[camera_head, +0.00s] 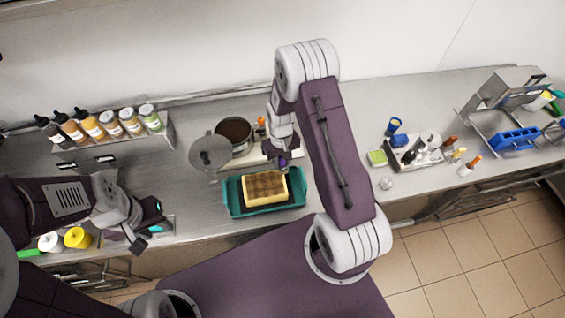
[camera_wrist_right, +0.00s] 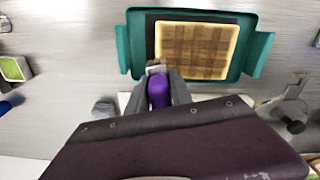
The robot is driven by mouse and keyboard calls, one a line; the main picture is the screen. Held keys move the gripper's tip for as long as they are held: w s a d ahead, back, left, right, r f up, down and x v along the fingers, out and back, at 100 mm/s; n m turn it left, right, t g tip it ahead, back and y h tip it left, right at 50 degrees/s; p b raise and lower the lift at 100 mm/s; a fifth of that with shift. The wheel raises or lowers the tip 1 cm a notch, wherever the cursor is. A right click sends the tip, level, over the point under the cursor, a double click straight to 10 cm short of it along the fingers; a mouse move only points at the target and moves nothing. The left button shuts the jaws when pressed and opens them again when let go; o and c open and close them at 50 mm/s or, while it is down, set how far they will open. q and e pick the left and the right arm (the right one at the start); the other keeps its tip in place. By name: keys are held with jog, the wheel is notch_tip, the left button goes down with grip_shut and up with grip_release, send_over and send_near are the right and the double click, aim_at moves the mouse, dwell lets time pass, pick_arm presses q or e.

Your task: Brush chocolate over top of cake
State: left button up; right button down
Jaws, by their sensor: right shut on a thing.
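The cake (camera_head: 265,188) is a rectangular block with pale sides and a brown checkered top. It lies on a dark sheet in a teal tray (camera_head: 232,205); the wrist view shows the cake (camera_wrist_right: 196,50) and the tray (camera_wrist_right: 124,48) too. My right gripper (camera_head: 278,160) is shut on the purple handle of a brush (camera_wrist_right: 158,92), whose bristle end is at the cake's near-left corner in the wrist view. I cannot tell if the bristles touch it. A pot of dark chocolate (camera_head: 235,128) stands behind the tray. My left gripper (camera_head: 148,226) is open and empty near the counter's front edge.
A round grey lid (camera_head: 210,153) is beside the pot. Bottles and jars line a rack (camera_head: 165,132) at back left. Yellow and white containers (camera_head: 77,238) sit front left. A caddy (camera_head: 415,150) and a blue rack (camera_head: 514,139) stand to the right.

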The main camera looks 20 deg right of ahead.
jog(key=shift+s+d+r+p, duration=0.15)
jog(key=shift+r+p, duration=0.4)
jog(key=shift+r, duration=0.3)
jog(key=shift+w+d+r+p, duration=0.1)
jog(key=shift+r+p, duration=0.4)
jog(key=shift+r, duration=0.3)
jog(key=shift+a, duration=0.15)
jog(key=shift+f, duration=0.1)
